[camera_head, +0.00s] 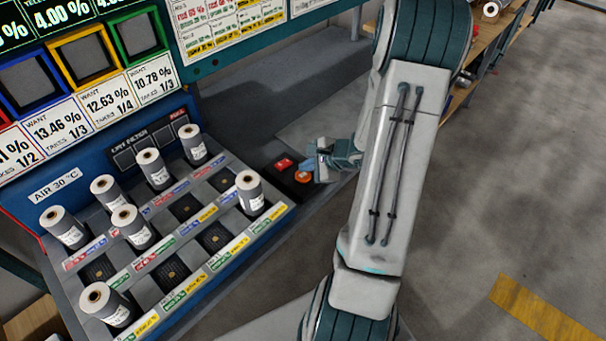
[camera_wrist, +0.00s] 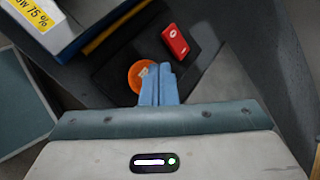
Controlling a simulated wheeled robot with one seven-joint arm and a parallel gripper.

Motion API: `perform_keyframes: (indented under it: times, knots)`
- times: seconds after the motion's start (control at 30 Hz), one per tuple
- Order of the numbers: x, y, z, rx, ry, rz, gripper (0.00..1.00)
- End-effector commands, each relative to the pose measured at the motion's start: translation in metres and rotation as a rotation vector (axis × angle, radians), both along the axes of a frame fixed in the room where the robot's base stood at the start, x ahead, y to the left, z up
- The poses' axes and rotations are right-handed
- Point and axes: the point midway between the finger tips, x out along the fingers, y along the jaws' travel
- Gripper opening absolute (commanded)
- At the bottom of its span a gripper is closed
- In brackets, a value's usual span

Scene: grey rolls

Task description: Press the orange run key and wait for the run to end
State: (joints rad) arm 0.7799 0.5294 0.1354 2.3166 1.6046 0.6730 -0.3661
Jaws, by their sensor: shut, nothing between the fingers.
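The orange run key (camera_wrist: 134,77) is a round button on a dark panel, partly hidden by my fingertips in the wrist view. It also shows in the head view (camera_head: 303,177), just left of my gripper (camera_head: 318,162). My gripper's blue fingers (camera_wrist: 158,85) are shut and empty. Their tips overlap the right part of the orange key in the wrist view. I cannot tell whether they touch it or hover over it. A red key (camera_wrist: 175,40) sits beside the orange one on the same panel; it also shows in the head view (camera_head: 284,164).
A sloped rack (camera_head: 285,211) left of the keys holds several grey rolls (camera_head: 249,193) in rows of labelled slots, some slots empty. Above it is a board with percentage cards (camera_head: 107,102) and coloured frames (camera_head: 84,61). Open grey floor (camera_head: 520,150) lies to the right.

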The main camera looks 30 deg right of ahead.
Motion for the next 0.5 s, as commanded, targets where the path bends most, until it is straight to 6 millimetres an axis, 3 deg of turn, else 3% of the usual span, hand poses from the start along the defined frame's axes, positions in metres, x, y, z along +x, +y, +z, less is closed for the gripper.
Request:
perform_keyframes:
  times: [0.5]
  knots:
    - [0.0001,0.0001,-0.0085,0.0,0.0,0.0,0.0]
